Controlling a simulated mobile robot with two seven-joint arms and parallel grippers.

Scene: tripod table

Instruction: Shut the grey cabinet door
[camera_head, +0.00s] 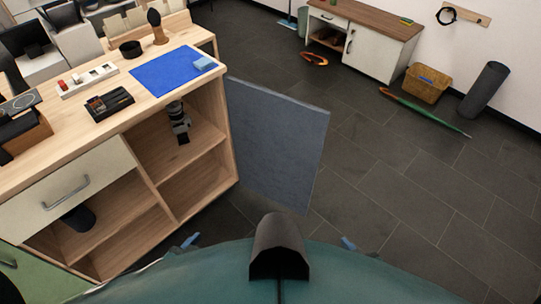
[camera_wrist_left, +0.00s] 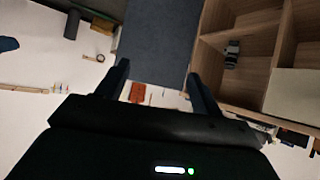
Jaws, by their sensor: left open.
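The grey cabinet door (camera_head: 280,145) stands wide open, swung out from the right side of the wooden cabinet (camera_head: 232,165). The cabinet's shelf compartments are exposed. In the left wrist view the door (camera_wrist_left: 157,40) is seen beyond the fingers, with the open cabinet to its right. My left gripper (camera_wrist_left: 160,88) is open with nothing between its fingers; no contact with the door shows. In the head view only a small blue tip of my left gripper (camera_head: 190,240) shows, below the cabinet. A similar tip of my right gripper (camera_head: 348,243) shows low right of the door; its jaws are hidden.
A black-and-white camera (camera_head: 179,122) stands on the upper shelf, and a dark cylinder (camera_head: 78,218) is in the lower left. A blue mat (camera_head: 170,72) and several items lie on the cabinet top. Tiled floor right of the door is clear; a basket (camera_head: 427,84) stands farther back.

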